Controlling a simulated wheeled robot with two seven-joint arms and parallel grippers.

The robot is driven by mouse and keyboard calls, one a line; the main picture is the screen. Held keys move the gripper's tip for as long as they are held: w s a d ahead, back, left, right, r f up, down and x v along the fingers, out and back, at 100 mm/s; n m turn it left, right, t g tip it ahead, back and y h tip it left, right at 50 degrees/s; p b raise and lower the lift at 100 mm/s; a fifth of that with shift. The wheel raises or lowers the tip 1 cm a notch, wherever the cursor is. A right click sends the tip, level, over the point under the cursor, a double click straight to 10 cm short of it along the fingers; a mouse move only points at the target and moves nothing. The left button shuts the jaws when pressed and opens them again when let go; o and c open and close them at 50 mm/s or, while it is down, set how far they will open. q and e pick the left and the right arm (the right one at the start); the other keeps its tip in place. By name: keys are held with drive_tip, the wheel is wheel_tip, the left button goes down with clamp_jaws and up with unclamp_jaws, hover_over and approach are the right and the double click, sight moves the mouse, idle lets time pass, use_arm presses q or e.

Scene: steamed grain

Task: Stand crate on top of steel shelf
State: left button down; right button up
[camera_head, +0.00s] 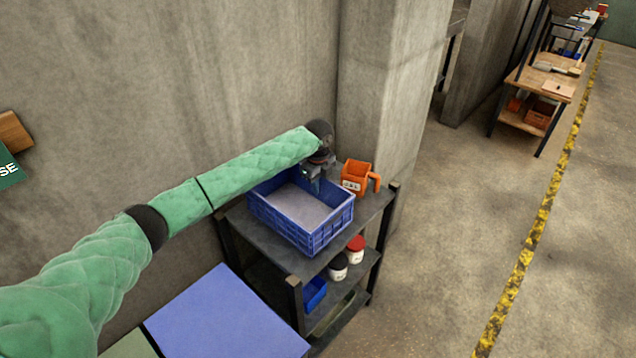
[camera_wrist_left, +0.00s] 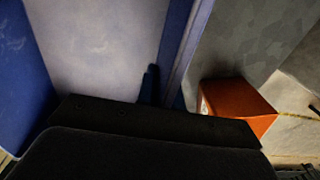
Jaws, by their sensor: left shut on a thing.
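The blue crate (camera_head: 318,238) is upright on the top board of the dark steel shelf (camera_head: 262,240), or just over it; I cannot tell if its base touches everywhere. My left gripper (camera_head: 314,184) is at the crate's far wall, shut on its rim. In the left wrist view the crate's pale inside floor (camera_wrist_left: 95,45) and blue wall (camera_wrist_left: 185,50) show close up, with the gripper (camera_wrist_left: 148,88) at the wall. The fingertips are partly hidden. My right gripper is not in view.
An orange container with a handle (camera_head: 355,177) stands right behind the crate on the shelf top. Jars (camera_head: 338,267) and a small blue bin (camera_head: 314,293) are on lower levels. A concrete wall and pillar (camera_head: 385,90) stand close behind. A blue panel (camera_head: 225,320) lies in front left.

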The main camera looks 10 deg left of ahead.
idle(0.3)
use_arm(q)
drive_tip(key=c, duration=1.5)
unclamp_jaws()
drive_tip(key=shift+f, duration=0.1)
drive_tip(key=shift+c, duration=0.2)
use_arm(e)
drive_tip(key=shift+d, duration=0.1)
